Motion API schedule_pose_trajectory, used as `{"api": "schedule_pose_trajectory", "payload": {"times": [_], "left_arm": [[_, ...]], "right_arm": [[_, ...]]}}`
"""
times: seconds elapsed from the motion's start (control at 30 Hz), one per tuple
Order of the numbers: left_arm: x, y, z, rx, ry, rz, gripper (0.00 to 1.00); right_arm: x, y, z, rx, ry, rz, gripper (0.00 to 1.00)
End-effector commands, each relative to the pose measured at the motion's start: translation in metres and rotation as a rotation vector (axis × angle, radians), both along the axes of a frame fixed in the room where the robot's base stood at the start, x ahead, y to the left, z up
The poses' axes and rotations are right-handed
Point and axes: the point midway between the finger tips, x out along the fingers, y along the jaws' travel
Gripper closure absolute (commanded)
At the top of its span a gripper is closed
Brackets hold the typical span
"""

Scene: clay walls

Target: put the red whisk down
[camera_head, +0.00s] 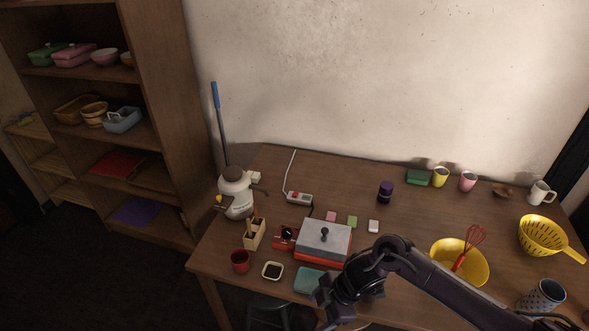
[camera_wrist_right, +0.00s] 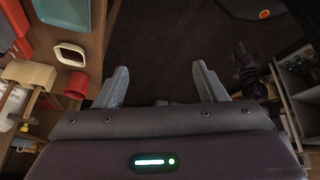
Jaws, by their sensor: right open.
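The red whisk (camera_head: 468,248) leans in the yellow bowl (camera_head: 447,273) on the right part of the table, its wire head up and resting toward the rim. My right arm reaches in from the lower right, in front of the bowl. My right gripper (camera_wrist_right: 163,86) is open and empty in the right wrist view, its two fingers apart over dark floor. The whisk does not show in that view. My left gripper is not in view.
The wooden table (camera_head: 275,185) holds a red-and-grey press (camera_head: 323,240), a red cup (camera_head: 240,261), a small square dish (camera_head: 272,271), a teal tray (camera_head: 309,280), a yellow colander (camera_head: 541,235) and a grey perforated holder (camera_head: 541,297). The table's middle back is fairly clear. A shelf (camera_head: 160,100) stands left.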

Motion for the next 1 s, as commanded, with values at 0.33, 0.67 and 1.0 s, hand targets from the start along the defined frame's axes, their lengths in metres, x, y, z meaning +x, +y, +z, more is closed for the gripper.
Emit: {"api": "schedule_pose_trajectory", "payload": {"times": [0.33, 0.67, 1.0], "left_arm": [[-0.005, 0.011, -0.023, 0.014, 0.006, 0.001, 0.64], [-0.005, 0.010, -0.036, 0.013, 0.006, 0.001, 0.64], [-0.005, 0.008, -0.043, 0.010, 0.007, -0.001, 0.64]], "right_arm": [[0.000, -0.005, -0.164, 0.215, 0.111, -0.678, 0.35], [-0.152, -0.104, -0.332, 0.016, 0.209, -1.253, 0.35], [-0.321, -0.161, -0.392, -0.252, 0.275, -1.501, 0.35]]}}
